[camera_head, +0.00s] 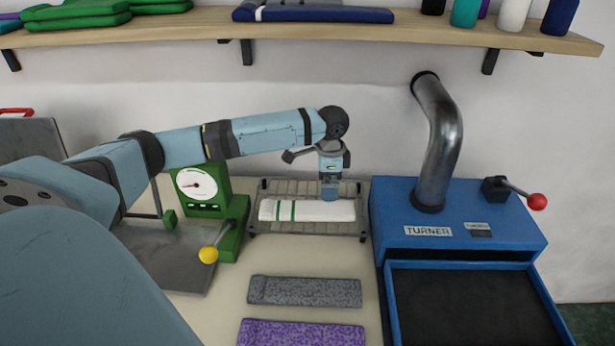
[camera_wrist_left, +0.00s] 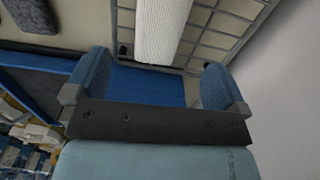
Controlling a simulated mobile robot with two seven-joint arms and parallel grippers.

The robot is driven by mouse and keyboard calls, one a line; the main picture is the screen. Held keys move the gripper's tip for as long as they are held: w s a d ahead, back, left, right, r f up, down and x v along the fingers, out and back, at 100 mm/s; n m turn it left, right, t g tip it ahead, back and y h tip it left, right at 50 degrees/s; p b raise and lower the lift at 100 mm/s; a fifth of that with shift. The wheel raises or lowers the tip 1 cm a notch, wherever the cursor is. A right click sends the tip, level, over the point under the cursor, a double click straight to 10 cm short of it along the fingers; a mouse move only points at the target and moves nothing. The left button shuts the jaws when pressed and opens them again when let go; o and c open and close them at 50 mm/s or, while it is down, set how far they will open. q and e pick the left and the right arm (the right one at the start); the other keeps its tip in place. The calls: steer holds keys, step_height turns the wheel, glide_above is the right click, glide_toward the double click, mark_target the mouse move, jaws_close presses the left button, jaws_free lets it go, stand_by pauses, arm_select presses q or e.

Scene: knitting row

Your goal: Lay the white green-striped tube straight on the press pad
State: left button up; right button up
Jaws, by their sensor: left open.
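The white tube (camera_head: 335,211) with green stripes near its left end lies lengthwise on a wire rack (camera_head: 260,232) by the wall. Its plain white part also shows in the left wrist view (camera_wrist_left: 160,28). My left gripper (camera_head: 330,192) points down over the tube's right half, open. In the left wrist view its blue fingers (camera_wrist_left: 153,72) are spread apart, with the tube's end between their lines; I cannot tell whether they touch it. A flat grey surface (camera_head: 160,250), apparently the press pad, lies bare at the left, partly hidden by my arm. My right gripper is out of view.
A green gauge device (camera_head: 203,190) with a yellow-knobbed lever (camera_head: 208,254) stands between pad and rack. A blue TURNER machine (camera_head: 480,255) with a metal pipe (camera_head: 440,140) is at right. Grey (camera_head: 305,291) and purple (camera_head: 300,333) tubes lie in front. A shelf (camera_head: 420,28) runs above.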

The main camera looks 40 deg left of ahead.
mark_target(326, 208)
arm_select(q)
step_height(326, 208, down, 10)
steer(key=shift+s+a+r, duration=0.1)
steer(key=shift+a, duration=0.05)
stand_by(0.3)
steer(key=c, duration=0.9)
